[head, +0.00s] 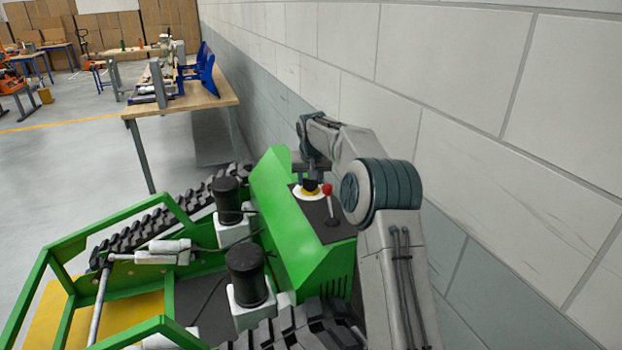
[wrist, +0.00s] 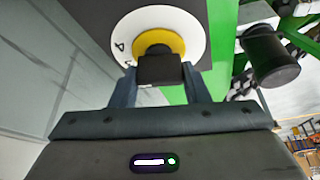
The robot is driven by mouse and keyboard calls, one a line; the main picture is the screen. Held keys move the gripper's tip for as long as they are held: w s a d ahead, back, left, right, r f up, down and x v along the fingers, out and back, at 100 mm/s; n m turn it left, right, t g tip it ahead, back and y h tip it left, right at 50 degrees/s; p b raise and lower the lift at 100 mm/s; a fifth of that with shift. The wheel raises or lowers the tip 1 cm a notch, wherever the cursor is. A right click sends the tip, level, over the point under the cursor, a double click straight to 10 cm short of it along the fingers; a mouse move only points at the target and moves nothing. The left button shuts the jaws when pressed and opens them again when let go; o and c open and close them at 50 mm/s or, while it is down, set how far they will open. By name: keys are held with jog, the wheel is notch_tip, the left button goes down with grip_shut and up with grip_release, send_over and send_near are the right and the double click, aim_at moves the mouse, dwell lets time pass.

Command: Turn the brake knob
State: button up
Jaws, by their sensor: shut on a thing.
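The brake knob (wrist: 160,70) is a black grip on a yellow collar, set on a white dial with dark marks (wrist: 192,28). In the head view the knob (head: 310,186) is on the dark panel on top of the green tracked carrier (head: 275,198). My gripper (wrist: 160,84) is shut on the knob, with one finger at each side of the black grip. In the head view my gripper (head: 311,175) comes down over the knob from behind. My fingers and the knob hide part of the dial.
A red-topped lever (head: 328,190) stands on the panel just right of the dial. Two black cylinders (head: 248,272) stand on the carrier's left side. A block wall (head: 480,110) is close on the right. A wooden workbench (head: 190,100) stands behind. Open floor is at the left.

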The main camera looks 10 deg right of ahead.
jog(key=shift+r+m+h, duration=0.1)
jog(key=shift+m+h, duration=0.4)
jog(key=shift+m, duration=0.9)
jog(key=o, duration=1)
jog(key=v, duration=1.3)
jog(key=shift+a+r+b, duration=0.1)
jog(key=shift+r+b, duration=0.25)
jog(key=shift+b, duration=0.05)
